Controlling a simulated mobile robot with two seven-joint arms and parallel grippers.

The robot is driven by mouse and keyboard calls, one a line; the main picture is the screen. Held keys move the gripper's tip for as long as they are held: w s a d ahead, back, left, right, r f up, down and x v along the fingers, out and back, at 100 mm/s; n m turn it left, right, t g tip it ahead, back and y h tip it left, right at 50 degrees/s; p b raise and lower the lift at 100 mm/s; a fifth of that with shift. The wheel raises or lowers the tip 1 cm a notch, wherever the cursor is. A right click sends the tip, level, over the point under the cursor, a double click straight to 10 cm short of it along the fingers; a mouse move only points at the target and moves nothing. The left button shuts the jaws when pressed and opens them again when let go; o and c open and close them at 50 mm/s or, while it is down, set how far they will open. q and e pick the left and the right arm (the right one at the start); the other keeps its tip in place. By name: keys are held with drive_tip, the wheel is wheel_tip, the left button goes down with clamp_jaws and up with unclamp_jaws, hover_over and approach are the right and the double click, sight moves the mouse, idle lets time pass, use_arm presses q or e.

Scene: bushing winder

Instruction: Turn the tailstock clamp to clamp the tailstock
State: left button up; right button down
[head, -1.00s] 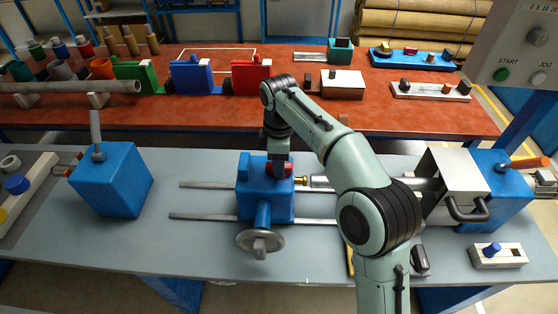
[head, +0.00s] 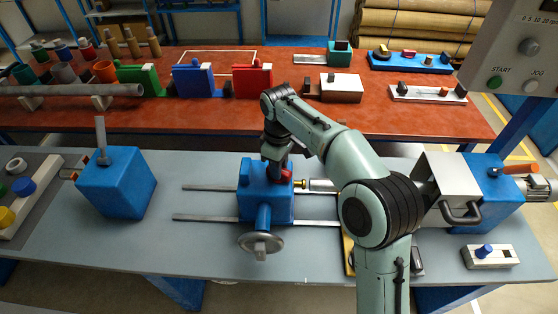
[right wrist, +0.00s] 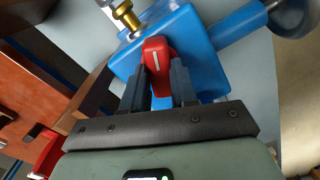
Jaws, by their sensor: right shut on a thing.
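The blue tailstock (head: 265,205) stands on two grey rails (head: 330,223) on the grey bench, with a round handwheel (head: 261,245) at its front. The red tailstock clamp (head: 287,175) is on its top, mostly hidden by my right gripper (head: 275,168) in the head view. In the right wrist view, the red clamp (right wrist: 157,55) with a white line stands between the fingers of my right gripper (right wrist: 162,78), which is shut on it. The blue tailstock (right wrist: 190,45) lies beyond. A brass tip (head: 302,184) sits right of the tailstock. My left gripper is not in view.
A blue block with an upright lever (head: 115,180) stands at the left. The headstock (head: 490,190) with a grey guard (head: 450,180) is at the right. The red-brown table (head: 220,130) behind holds coloured holders and tubes. The front bench strip is mostly clear.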

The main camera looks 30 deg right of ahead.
drive_tip(key=m+p, duration=0.2)
drive_tip(key=m, duration=0.2)
drive_tip(key=shift+r+m, duration=0.15)
drive_tip(key=shift+m, duration=0.15)
use_arm(q)
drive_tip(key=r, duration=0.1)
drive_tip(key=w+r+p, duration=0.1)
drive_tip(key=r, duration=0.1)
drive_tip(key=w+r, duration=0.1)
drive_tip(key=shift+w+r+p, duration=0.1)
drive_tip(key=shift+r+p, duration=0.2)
drive_tip(key=shift+p, duration=0.05)
use_arm(e)
drive_tip(key=m, duration=0.4)
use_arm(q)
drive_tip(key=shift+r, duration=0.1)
use_arm(e)
drive_tip(key=shift+m, duration=0.3)
drive_tip(key=c, duration=0.9)
unclamp_jaws()
use_arm(q)
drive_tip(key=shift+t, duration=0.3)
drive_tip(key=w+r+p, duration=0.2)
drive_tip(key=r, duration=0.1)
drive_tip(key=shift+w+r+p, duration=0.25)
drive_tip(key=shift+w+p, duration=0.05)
drive_tip(key=shift+p, duration=0.1)
use_arm(e)
wheel_tip(320, 180, up, 13)
drive_tip(key=shift+r, duration=0.1)
